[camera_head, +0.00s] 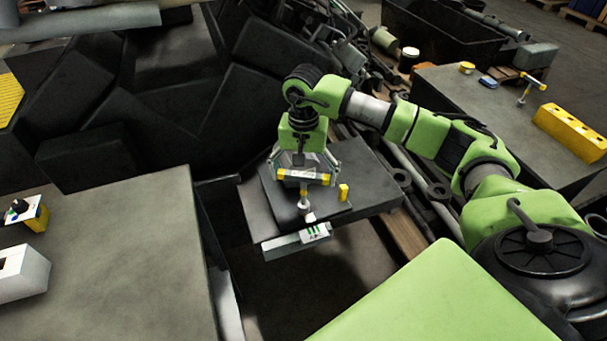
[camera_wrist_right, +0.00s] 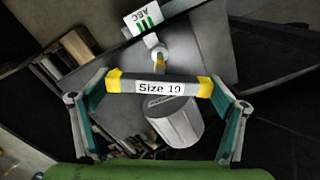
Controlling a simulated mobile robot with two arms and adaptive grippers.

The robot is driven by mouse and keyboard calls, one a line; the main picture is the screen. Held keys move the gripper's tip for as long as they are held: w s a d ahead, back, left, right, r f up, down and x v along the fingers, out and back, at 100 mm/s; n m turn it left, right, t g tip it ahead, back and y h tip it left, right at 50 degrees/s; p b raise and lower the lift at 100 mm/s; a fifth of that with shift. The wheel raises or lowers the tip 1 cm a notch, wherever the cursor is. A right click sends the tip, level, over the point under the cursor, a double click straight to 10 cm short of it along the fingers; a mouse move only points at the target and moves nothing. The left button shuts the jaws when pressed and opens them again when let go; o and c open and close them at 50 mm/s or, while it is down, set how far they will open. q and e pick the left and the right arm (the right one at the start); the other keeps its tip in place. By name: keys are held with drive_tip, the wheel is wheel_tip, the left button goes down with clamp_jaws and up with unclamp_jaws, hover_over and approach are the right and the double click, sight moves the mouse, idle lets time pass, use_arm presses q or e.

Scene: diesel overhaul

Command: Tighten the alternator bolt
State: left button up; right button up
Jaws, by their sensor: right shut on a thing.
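My right gripper (camera_head: 306,178) is shut on a T-handle wrench (camera_head: 290,175) with a grey bar and yellow ends. In the right wrist view the bar (camera_wrist_right: 120,86) reads "Size 10" and lies crosswise between the two fingers. The wrench's shaft points down to a small pale fitting (camera_head: 310,217) near the front edge of a dark stepped block (camera_head: 335,207). I cannot tell whether the socket is seated on the bolt. A white tag with green stripes (camera_head: 316,232) sits just in front; it also shows in the wrist view (camera_wrist_right: 144,17). My left gripper is out of view.
A small yellow post (camera_head: 343,191) stands on the block, right of the wrench. A grey cylinder (camera_wrist_right: 174,124) lies behind the bar in the wrist view. The right bench holds a yellow holed block (camera_head: 571,131) and another T-handle tool (camera_head: 531,82). The left table (camera_head: 120,255) is mostly clear.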

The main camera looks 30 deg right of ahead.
drive_tip(key=shift+f, duration=0.1)
drive_tip(key=m, duration=0.5)
drive_tip(key=shift+m+p, duration=0.4)
drive_tip(key=m, duration=0.4)
drive_tip(key=m+p, duration=0.1)
drive_tip(key=m, duration=0.4)
drive_tip(key=shift+m, duration=0.4)
drive_tip(key=m+p, duration=0.1)
drive_tip(key=m, duration=0.4)
drive_tip(key=shift+m+p, duration=0.35)
drive_tip(key=shift+m, duration=0.05)
drive_tip(key=shift+f, duration=0.1)
drive_tip(key=shift+n+b, duration=0.3)
drive_tip(key=o, duration=1)
drive_tip(key=c, duration=1.4)
drive_tip(key=shift+o, duration=0.2)
drive_tip(key=shift+r+p, duration=1.15)
drive_tip(key=shift+r, duration=0.65)
